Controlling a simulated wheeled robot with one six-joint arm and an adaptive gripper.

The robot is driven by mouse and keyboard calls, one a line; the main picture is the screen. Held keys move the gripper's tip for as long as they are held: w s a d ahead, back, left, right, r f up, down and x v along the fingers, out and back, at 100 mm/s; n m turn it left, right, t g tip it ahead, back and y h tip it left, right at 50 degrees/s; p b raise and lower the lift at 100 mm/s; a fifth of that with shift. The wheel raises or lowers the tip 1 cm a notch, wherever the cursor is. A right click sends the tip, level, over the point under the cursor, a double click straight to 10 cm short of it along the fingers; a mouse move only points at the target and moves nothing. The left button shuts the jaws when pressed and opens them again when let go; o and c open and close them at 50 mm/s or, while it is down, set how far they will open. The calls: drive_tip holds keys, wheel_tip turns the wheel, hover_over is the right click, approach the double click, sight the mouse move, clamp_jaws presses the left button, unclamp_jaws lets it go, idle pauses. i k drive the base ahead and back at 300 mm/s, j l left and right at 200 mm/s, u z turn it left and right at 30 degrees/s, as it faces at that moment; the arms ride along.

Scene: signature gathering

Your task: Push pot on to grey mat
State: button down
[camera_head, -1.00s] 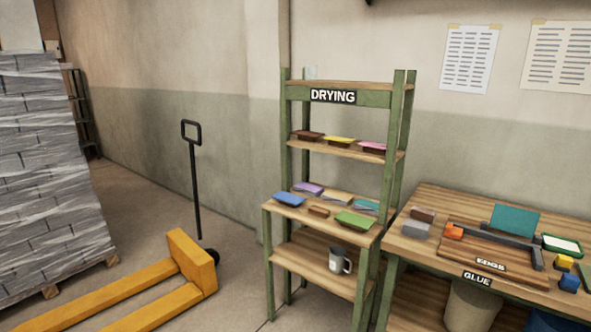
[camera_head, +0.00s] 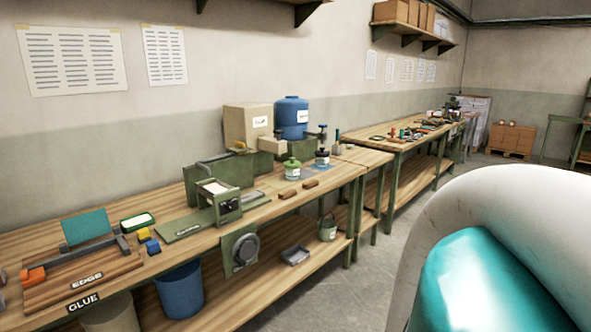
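A pot with a green lid and a pale label (camera_head: 292,169) stands upright on the workbench, right of centre. A second pot with a dark body and blue top (camera_head: 322,158) stands just behind and to its right. A small flat grey patch (camera_head: 253,197) lies on the bench to the left of the green-lidded pot, beside the machine; it may be the grey mat, but it is too small to be sure. The green-lidded pot appears apart from it. My arm's white and teal link fills the lower right. My gripper is not in view.
A green-framed machine (camera_head: 218,202) stands left of the pots. Two brown blocks (camera_head: 289,194) lie in front of them. A cardboard box (camera_head: 247,126) and a blue drum (camera_head: 291,118) stand behind. Floor (camera_head: 365,270) is clear between the bench and my arm.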

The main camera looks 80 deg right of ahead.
sight(291, 174)
drive_tip(key=z, duration=2.05)
drive_tip(key=i+j, duration=0.3)
drive_tip(key=i, duration=0.2)
drive_tip(key=i+j+z, duration=0.15)
drive_tip(key=i+j, duration=0.15)
drive_tip(key=i, duration=0.2)
drive_tip(key=i+j, duration=0.35)
drive_tip(key=i, duration=0.15)
drive_tip(key=i+l, duration=0.1)
drive_tip(key=i, duration=0.4)
drive_tip(key=z, duration=0.05)
